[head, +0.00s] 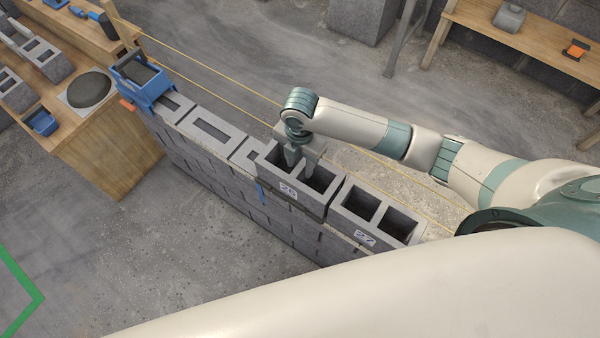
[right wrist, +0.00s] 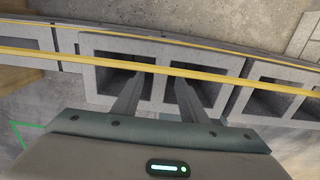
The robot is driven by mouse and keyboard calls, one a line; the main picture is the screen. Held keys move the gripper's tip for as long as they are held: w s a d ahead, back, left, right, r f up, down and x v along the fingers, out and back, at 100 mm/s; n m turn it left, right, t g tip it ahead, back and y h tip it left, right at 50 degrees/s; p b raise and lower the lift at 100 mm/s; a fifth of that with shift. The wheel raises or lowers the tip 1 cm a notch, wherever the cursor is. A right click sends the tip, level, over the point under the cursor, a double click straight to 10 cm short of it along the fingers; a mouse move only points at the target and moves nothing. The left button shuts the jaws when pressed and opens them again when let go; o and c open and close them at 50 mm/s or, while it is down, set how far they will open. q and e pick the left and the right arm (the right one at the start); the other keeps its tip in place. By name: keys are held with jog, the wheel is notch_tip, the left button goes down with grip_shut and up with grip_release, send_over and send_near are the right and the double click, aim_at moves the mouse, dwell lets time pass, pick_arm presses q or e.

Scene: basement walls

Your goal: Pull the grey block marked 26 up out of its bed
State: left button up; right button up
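The grey block marked 26 (head: 275,178) sits in the wall's top course, with its label on the near face and two open cells on top. It also shows in the right wrist view (right wrist: 98,85). My right gripper (head: 301,164) points down over it. One finger reaches into each cell, on either side of the middle web (right wrist: 157,88). In the right wrist view, the fingers (right wrist: 158,82) are spread, with gaps beside the web. The fingertips' depth is partly hidden in the dark cells. My left gripper is not in view.
Block 27 (head: 340,217) stands close on the right, and more blocks run left to a blue box-like tool (head: 142,82). Yellow string lines (head: 205,70) pass along the wall's far side. A wooden bench (head: 110,150) stands left. The floor in front is clear.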

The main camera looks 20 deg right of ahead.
jog(key=shift+f+p, duration=0.35)
jog(key=shift+f, duration=3.05)
jog(key=shift+c, duration=0.6)
grip_shut()
jog(key=c, duration=0.5)
grip_release()
grip_shut()
jog(key=shift+w+r+p, duration=0.1)
jog(key=shift+r+p, duration=1.55)
jog(key=shift+p, duration=0.2)
